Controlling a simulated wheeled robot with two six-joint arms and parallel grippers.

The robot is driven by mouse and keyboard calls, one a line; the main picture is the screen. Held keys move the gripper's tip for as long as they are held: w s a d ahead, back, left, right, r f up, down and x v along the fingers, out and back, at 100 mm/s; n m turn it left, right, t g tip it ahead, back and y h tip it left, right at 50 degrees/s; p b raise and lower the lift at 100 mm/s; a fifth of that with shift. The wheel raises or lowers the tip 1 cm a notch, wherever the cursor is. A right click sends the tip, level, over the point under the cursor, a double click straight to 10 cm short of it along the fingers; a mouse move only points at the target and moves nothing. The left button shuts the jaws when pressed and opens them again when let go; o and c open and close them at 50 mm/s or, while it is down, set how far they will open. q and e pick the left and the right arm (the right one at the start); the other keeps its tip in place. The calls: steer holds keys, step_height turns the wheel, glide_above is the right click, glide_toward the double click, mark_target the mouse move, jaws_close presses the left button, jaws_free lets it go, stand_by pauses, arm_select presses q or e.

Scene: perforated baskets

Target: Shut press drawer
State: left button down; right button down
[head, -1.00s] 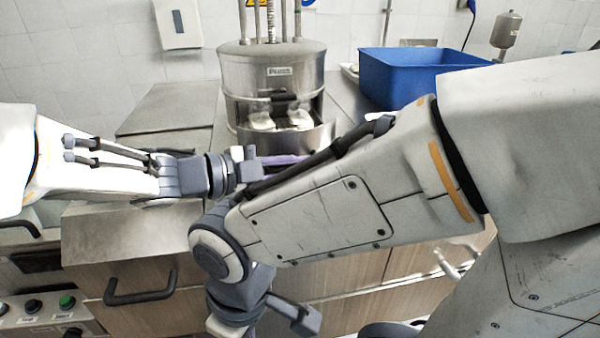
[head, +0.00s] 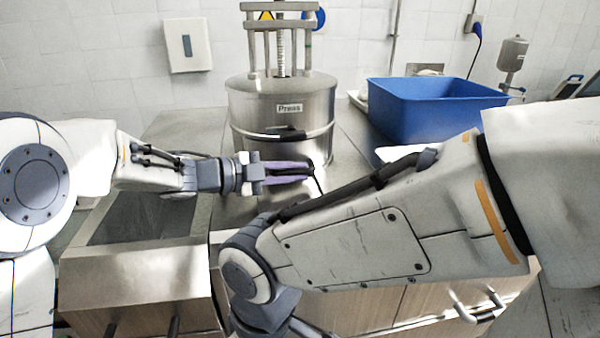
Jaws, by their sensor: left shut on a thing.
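The steel press (head: 290,105), labelled "Press", stands upright on the counter. Its curved drawer front (head: 322,150) sits against the body, with no open gap visible; the lower front is partly behind my left gripper. A dark bar (head: 280,133) shows on the press front. My left gripper (head: 312,171) reaches in from the left, at the foot of the press front. Its purple fingers are shut on what looks like the thin dark drawer handle (head: 320,182). My right arm crosses the foreground; its gripper is mostly cut off at the bottom edge.
A blue bin (head: 435,112) stands on the counter right of the press. Wooden cabinet fronts (head: 375,310) with handles are below.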

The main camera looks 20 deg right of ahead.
arm_select(q)
steer(key=shift+w+r, duration=0.15)
steer(key=shift+w, duration=0.1)
steer(key=c, duration=1)
jaws_free()
steer(key=shift+o, duration=0.8)
steer(key=shift+w, duration=0.1)
steer(key=b+v, duration=0.4)
steer(key=v, duration=0.5)
steer(key=shift+a, duration=0.75)
